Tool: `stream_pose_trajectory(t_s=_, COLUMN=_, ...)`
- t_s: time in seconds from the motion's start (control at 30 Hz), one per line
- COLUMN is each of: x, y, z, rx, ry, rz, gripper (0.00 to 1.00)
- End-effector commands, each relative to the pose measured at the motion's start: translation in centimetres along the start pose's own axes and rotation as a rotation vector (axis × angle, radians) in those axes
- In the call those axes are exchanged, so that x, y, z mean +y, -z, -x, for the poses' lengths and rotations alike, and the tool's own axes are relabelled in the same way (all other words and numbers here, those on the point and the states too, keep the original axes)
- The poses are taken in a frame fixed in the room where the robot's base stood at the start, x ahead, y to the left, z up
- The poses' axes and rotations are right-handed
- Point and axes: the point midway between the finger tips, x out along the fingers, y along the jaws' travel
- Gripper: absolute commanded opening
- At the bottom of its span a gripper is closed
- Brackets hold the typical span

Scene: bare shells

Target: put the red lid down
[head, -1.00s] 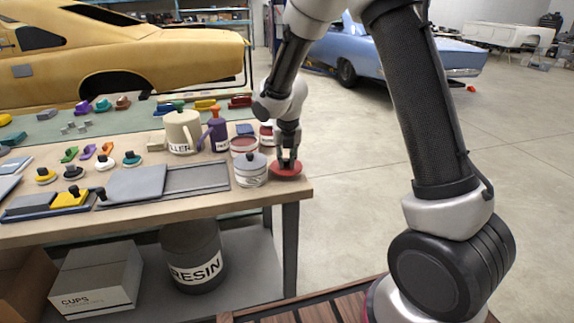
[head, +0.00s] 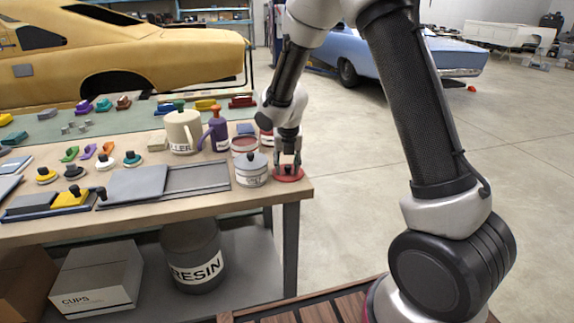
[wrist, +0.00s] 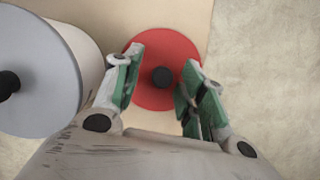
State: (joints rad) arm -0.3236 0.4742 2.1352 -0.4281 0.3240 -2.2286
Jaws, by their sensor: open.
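The red lid (head: 287,176) lies flat on the wooden table (head: 205,204) near its right front corner. It is a red disc with a dark knob at its middle. In the wrist view the red lid (wrist: 162,92) shows between and beyond my fingertips, with its knob clear of both. My gripper (head: 288,164) is just above the lid, open and empty. In the wrist view my gripper (wrist: 158,88) has its green-padded fingers spread on either side of the knob.
A grey-lidded can (head: 251,172) stands close to the left of the lid, and in the wrist view the can's lid (wrist: 40,75) fills the left side. An open can with red contents (head: 243,146) stands behind. The table's edge is close on the right.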

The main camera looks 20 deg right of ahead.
Motion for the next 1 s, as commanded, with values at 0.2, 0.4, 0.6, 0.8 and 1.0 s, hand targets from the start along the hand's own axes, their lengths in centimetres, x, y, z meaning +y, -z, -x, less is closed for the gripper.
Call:
stream_pose_trajectory(t_s=0.2, x=0.1, y=-0.2, z=3.7, rx=-0.006, ry=-0.003, rz=-0.001, gripper=0.41)
stream_pose_trajectory(t_s=0.4, x=0.1, y=-0.1, z=8.3, rx=-0.005, ry=-0.004, rz=0.0, gripper=0.41)
stream_pose_trajectory(t_s=0.6, x=0.1, y=-0.1, z=11.2, rx=-0.003, ry=-0.002, rz=0.0, gripper=0.41)
stream_pose_trajectory(t_s=0.8, x=0.0, y=0.0, z=12.1, rx=-0.001, ry=-0.001, rz=0.0, gripper=0.41)
stream_pose_trajectory(t_s=1.0, x=-2.9, y=0.8, z=15.2, rx=-0.013, ry=-0.008, rz=-0.266, gripper=0.41)
